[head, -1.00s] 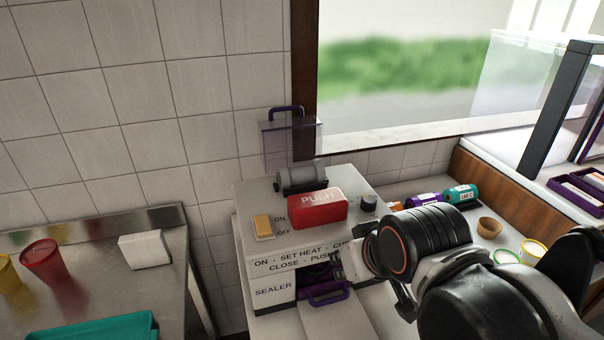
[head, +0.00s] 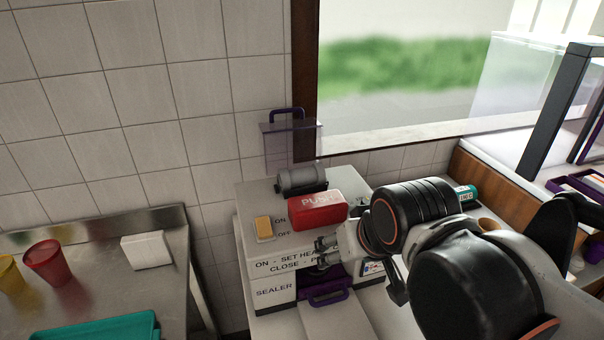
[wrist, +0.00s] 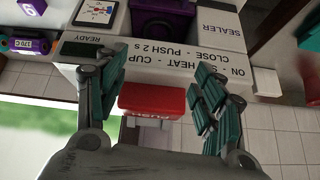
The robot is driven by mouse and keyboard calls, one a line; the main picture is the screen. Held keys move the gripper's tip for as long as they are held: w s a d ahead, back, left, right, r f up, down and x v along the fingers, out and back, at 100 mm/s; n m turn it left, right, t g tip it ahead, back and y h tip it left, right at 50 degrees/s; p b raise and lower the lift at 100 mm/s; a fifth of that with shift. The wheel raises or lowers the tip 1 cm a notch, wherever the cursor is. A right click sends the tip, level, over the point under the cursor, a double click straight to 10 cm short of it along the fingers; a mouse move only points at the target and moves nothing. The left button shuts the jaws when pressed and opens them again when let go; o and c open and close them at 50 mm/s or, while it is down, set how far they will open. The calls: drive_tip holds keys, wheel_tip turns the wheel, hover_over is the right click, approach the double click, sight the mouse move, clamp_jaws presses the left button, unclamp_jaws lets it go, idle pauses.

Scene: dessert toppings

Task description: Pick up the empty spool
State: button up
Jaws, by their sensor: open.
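A grey cylinder (head: 302,179), which looks like the spool, lies in a dark holder on top of the sealer (head: 275,291), behind the red PUSH block (head: 318,210). From here I cannot tell whether any film is wound on it. My gripper (head: 325,253) is open and empty in front of the sealer's upper front edge, nearer to me than the red block. In the wrist view, my fingers (wrist: 155,85) are spread on either side of the red block (wrist: 152,100), with the sealer's printed front beyond. The spool cannot be made out clearly there.
An orange switch (head: 264,228) sits left of the red block. A clear, purple-handled cover (head: 290,140) stands up behind the spool. A steel counter (head: 90,250) with a red cup (head: 48,262) and a teal tray (head: 105,328) is at left. My arm hides much of the right side.

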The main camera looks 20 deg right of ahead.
drive_tip(key=w+r+m+g+p, duration=0.1)
drive_tip(key=w+r+m+p, duration=0.35)
drive_tip(key=w+r, duration=0.3)
wheel_tip(320, 180, up, 5)
drive_tip(key=m+g+p, duration=0.6)
drive_tip(key=m+p, duration=0.7)
drive_tip(key=p, duration=0.2)
hover_over(299, 170)
drive_tip(key=shift+n, duration=0.25)
wheel_tip(299, 170, down, 13)
drive_tip(key=shift+w+f, duration=0.1)
drive_tip(key=c, duration=1.1)
